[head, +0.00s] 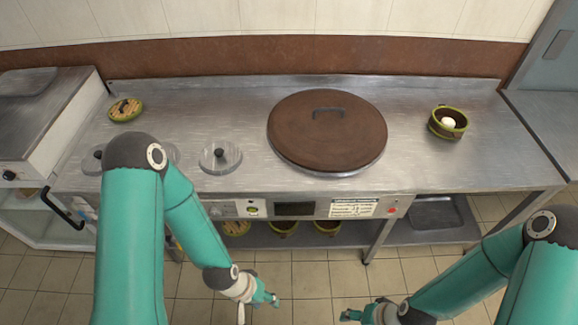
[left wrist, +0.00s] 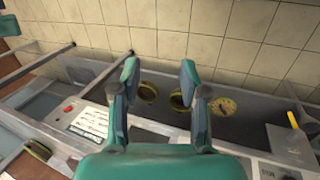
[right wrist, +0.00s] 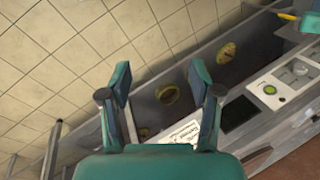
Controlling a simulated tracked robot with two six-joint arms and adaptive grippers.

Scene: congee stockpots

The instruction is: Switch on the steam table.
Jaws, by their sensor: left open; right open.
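The steam table (head: 225,115) is a steel counter with a control panel along its front. The panel has a green button (head: 252,210), a dark display (head: 295,209), a printed label (head: 352,207) and a small red part (head: 392,211). The red part also shows in the left wrist view (left wrist: 68,109), and the green button in the right wrist view (right wrist: 270,89). My left gripper (head: 262,298) is open and empty, in front of and apart from the panel. My right gripper (right wrist: 158,80) is open and empty, also short of the panel. I cannot tell the switch's state.
A large brown lid (head: 328,130) covers the middle of the counter. Clear lids (head: 220,157) lie at left, a green pot holding a white item (head: 448,122) at right. Several green-rimmed pots (head: 284,228) stand on the lower shelf. The tiled floor ahead is clear.

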